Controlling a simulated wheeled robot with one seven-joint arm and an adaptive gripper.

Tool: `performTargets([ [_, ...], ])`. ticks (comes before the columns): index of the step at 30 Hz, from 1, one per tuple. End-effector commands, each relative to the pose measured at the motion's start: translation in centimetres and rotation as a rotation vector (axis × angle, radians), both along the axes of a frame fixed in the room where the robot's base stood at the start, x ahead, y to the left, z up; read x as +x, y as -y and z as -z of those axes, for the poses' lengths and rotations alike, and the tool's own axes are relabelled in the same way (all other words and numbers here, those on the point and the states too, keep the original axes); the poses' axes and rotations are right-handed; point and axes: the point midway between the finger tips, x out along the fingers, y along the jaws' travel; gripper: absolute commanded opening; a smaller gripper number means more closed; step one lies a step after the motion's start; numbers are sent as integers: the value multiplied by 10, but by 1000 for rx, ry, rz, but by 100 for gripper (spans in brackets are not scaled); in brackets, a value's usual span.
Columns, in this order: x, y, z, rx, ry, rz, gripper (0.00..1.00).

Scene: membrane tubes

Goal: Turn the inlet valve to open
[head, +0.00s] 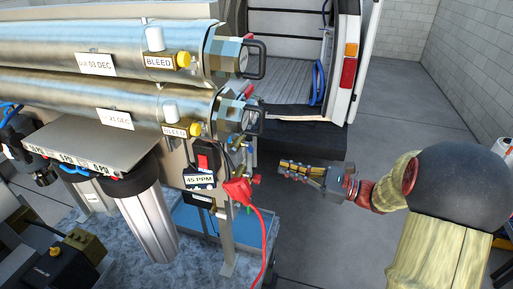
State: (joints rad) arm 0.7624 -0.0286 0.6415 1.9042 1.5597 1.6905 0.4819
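My gripper (287,168) is in the middle of the head view, in front of the van's rear and to the right of the membrane unit. It points left, with a visible gap to the fittings. Its fingers are seen nearly side-on, so I cannot tell whether they are open or shut; I see nothing held. A red handle (238,190) with a red hose or cable hanging from it is on the unit's right end. Small coloured knobs (240,146) sit above it. No inlet label is readable, so I cannot tell which part is the inlet valve.
Two steel membrane tubes (50,45) carry yellow bleed knobs (184,59) and black end handles (262,60). A 45 PPM display (200,181) hangs below, above a blue tray (190,217). An open van (285,50) stands behind. Floor (345,245) below my gripper is clear.

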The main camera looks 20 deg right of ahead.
Motion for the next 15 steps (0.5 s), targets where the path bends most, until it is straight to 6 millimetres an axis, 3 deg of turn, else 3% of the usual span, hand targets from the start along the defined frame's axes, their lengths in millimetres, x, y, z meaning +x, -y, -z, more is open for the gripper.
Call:
performTargets([
  [6,-32,-32,34,492,-474,20,0],
  [10,-38,-36,44,669,-638,16,0],
  [15,-37,-35,43,758,-730,1,0],
])
